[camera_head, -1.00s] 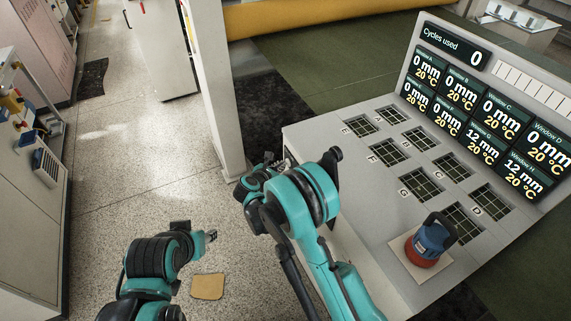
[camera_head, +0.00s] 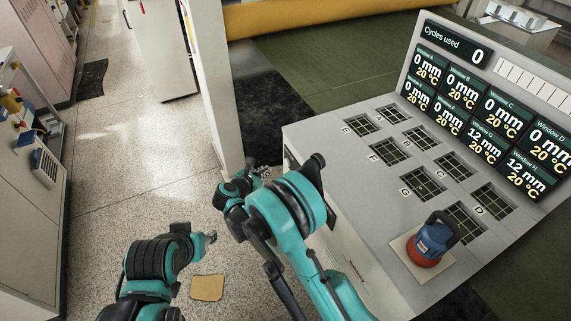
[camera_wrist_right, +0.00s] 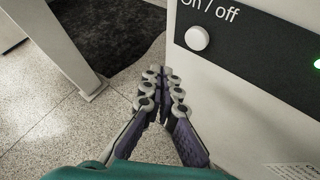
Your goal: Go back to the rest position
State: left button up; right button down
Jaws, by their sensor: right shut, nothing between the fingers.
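My right arm shows in the middle of the head view, beside the left side of the grey console (camera_head: 310,135). My right gripper (camera_head: 262,170) is partly hidden behind its own wrist there. In the right wrist view my right gripper (camera_wrist_right: 165,88) is shut and empty, its fingertips together. It is apart from the console's black panel with a white on/off button (camera_wrist_right: 197,38). My left gripper (camera_head: 211,237) shows small at the lower left of the head view, over the speckled floor, and its jaws are too small to read.
The console top has several gridded windows and a red-and-blue tool (camera_head: 432,240) on a square pad at the front right. A display board (camera_head: 490,100) stands behind them. A pale post (camera_head: 210,90) rises beyond my right gripper. A tan sheet (camera_head: 207,287) lies on the floor.

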jog(key=shift+s+a, duration=0.1)
jog(key=shift+a, duration=0.1)
jog(key=shift+r, duration=0.1)
